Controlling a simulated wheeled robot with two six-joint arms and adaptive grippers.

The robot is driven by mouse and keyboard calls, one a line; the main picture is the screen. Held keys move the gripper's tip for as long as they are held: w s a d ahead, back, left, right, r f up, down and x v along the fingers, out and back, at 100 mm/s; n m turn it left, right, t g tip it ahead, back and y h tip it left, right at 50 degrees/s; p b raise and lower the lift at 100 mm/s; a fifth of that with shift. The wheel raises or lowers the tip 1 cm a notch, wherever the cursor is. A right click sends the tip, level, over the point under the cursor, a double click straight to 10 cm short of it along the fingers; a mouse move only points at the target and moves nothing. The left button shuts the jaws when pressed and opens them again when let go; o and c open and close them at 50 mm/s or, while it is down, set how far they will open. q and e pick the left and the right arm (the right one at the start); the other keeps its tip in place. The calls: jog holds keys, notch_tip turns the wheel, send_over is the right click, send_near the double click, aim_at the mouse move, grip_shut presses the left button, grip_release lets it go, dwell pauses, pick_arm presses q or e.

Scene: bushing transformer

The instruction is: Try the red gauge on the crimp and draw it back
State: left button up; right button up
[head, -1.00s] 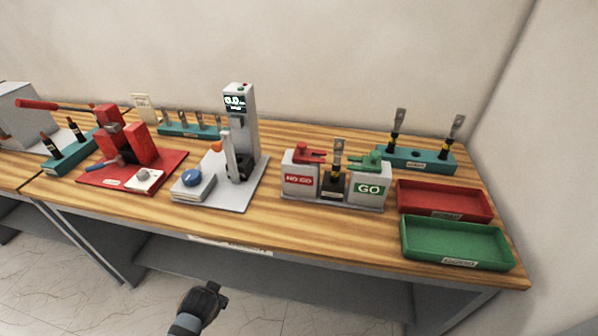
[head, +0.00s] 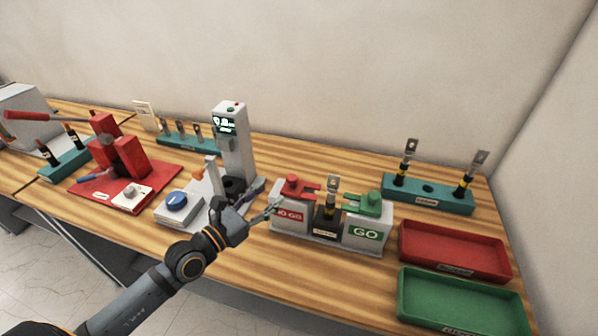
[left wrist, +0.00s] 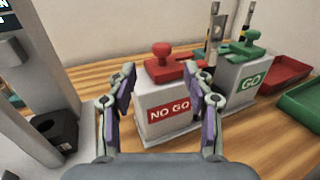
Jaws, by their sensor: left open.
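The red gauge (head: 293,187) has a round knob and a forked plate. It rests on top of the grey NO GO block (head: 290,221). The crimped lug (head: 332,190) stands upright in the dark holder between the two blocks. In the left wrist view the gauge (left wrist: 170,66) lies ahead between my fingers, its fork pointing right towards the lug (left wrist: 213,35). My left gripper (head: 268,197) is open and empty, just left of the NO GO block. It also shows in the left wrist view (left wrist: 160,80). My right gripper is out of view.
The green gauge (head: 370,203) sits on the GO block (head: 366,236). The tester column (head: 236,150) stands close behind my left arm. A teal rack (head: 428,194), a red tray (head: 455,250) and a green tray (head: 460,300) are on the right.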

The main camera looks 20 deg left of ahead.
aim_at(288, 180)
pick_arm(q)
jog(key=b+x, duration=0.2)
jog(key=x, duration=0.1)
jog(key=shift+d+r+b, duration=0.1)
jog(key=shift+d+b, duration=0.1)
jog(key=shift+b, duration=0.1)
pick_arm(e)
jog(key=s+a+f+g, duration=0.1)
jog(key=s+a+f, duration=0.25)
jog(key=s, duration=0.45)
pick_arm(q)
jog(key=shift+x, duration=1.2)
jog(key=x, duration=0.3)
jog(key=shift+a, duration=0.1)
jog(key=shift+w, duration=0.2)
jog(key=shift+w+d+r, duration=0.1)
jog(key=shift+w+d, duration=0.05)
jog(key=shift+d, duration=0.05)
jog(key=shift+w+d, duration=0.15)
jog(key=shift+w, duration=0.1)
jog(key=shift+s, duration=0.1)
jog(key=c, duration=1.1)
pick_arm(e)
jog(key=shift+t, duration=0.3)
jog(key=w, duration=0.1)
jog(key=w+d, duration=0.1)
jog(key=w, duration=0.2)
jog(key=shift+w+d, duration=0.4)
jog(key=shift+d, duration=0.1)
